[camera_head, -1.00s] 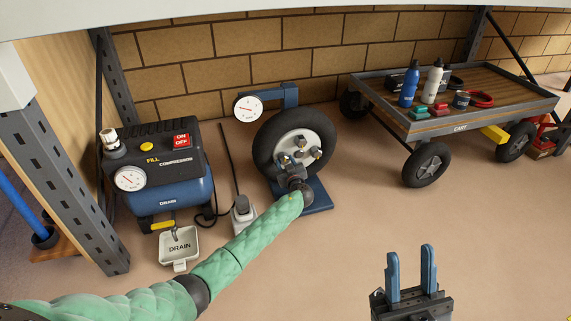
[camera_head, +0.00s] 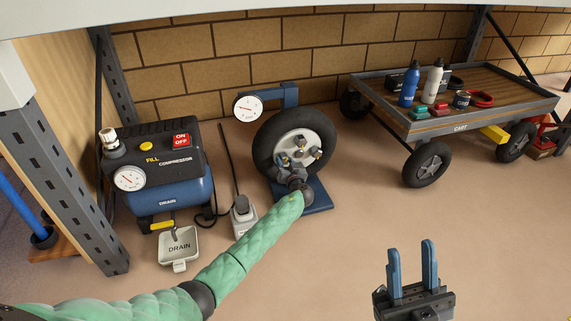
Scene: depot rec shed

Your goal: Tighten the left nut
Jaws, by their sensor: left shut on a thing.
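The wheel (camera_head: 262,147) stands upright on a blue stand (camera_head: 318,196), its pale hub (camera_head: 318,135) facing me with several nuts on it. One nut (camera_head: 316,153) shows at the hub's right and another (camera_head: 299,140) near its top. My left gripper (camera_head: 288,162) reaches in from below and is shut at the hub's lower left. The left nut there is mostly hidden by the gripper, so the exact grip is hard to see. My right gripper (camera_head: 412,264) is open and empty, its blue fingers pointing up, well apart from the wheel.
A compressor (camera_head: 165,165) stands left of the wheel, with a drain tray (camera_head: 179,247) before it. A gauge (camera_head: 248,107) sits beside the tire. A cart (camera_head: 460,127) with bottles stands at right. The floor between wheel and cart is clear.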

